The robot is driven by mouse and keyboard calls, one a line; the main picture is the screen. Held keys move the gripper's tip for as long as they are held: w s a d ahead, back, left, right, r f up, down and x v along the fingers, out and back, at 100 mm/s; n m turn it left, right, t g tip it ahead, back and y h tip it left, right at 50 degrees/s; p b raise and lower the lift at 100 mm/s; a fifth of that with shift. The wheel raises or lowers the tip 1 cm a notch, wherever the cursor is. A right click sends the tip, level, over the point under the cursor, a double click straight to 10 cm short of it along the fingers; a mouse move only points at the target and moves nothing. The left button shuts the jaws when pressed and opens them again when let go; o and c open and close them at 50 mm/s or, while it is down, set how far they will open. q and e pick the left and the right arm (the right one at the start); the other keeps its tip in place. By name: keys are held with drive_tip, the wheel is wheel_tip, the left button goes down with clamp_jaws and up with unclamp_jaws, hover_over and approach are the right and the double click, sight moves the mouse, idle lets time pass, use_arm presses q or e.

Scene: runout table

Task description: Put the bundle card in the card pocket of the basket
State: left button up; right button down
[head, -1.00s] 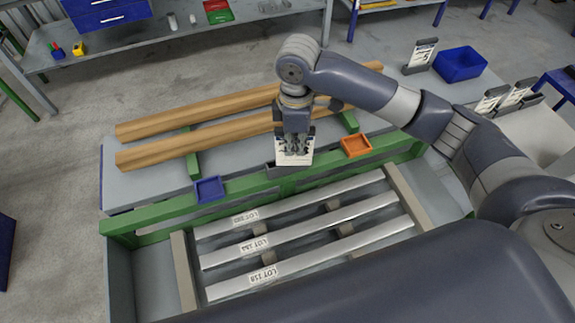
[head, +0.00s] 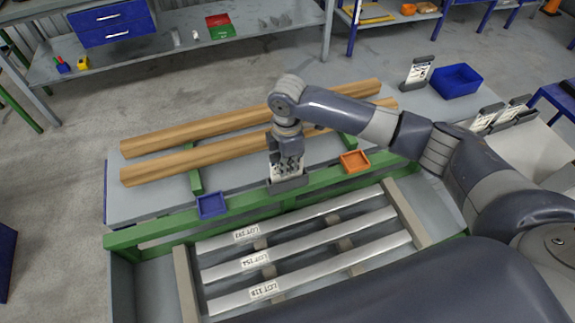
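The white bundle card (head: 276,172) is upright in the fingers of my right gripper (head: 290,160), which points down and looks shut on it. The card's lower edge is hidden behind the front wall of the dark grey card pocket (head: 288,185), so it appears to stand in the pocket; how deep I cannot tell. The pocket sits on the green front rail of the basket (head: 150,233). The basket holds metal bars with LOT labels. My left gripper is not in view.
A blue tray (head: 211,205) and an orange tray (head: 355,161) flank the pocket. Two wooden beams (head: 190,158) lie behind it, close to my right gripper. A card in a holder (head: 418,72) and a blue bin (head: 456,80) stand at back right. More card holders (head: 487,117) are at right.

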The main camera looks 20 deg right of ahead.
drive_tip(key=shift+f, duration=0.65)
drive_tip(key=shift+f, duration=0.1)
drive_tip(key=c, duration=1.8)
unclamp_jaws()
wheel_tip(320, 180, up, 11)
drive_tip(key=shift+f+b, duration=0.1)
drive_tip(key=shift+b, duration=1.1)
drive_tip(key=shift+r, duration=0.75)
